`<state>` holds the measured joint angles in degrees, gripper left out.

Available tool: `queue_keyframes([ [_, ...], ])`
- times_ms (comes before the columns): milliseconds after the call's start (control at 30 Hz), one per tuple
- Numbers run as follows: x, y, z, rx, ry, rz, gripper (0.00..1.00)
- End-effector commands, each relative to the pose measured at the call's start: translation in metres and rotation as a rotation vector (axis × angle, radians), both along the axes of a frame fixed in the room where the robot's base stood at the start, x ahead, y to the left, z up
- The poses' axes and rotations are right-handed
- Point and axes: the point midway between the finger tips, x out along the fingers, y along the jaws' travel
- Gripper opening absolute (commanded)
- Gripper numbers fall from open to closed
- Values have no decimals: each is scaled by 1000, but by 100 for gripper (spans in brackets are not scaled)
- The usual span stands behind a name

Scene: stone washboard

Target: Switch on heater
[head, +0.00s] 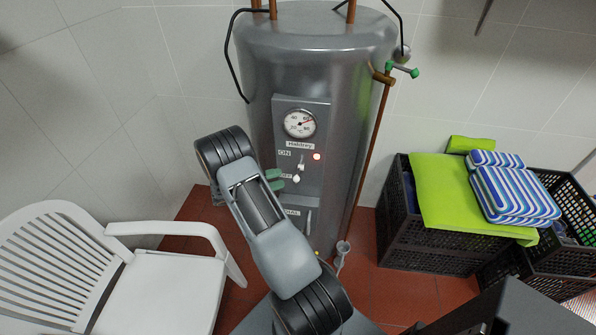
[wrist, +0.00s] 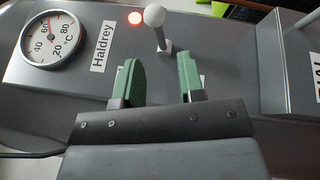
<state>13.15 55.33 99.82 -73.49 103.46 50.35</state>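The heater (head: 330,90) is a tall grey metal tank with a front panel. The panel carries a round dial gauge (head: 299,123), a "Haldrey" label and a small glowing red lamp (head: 317,156).
A white plastic chair (head: 160,285) stands at the left. Black crates (head: 430,258) with a green cloth (head: 440,190) and striped cushions (head: 512,192) stand at the right. A copper pipe (head: 370,150) with a green-handled valve runs down the tank's right side.

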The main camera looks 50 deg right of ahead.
Motion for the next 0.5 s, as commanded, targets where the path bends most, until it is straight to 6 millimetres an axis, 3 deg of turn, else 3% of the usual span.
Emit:
queue_keyframes([
  [200,-23,-33,6,1,2,-2,36],
  [500,-39,-58,7,2,1,0,36],
])
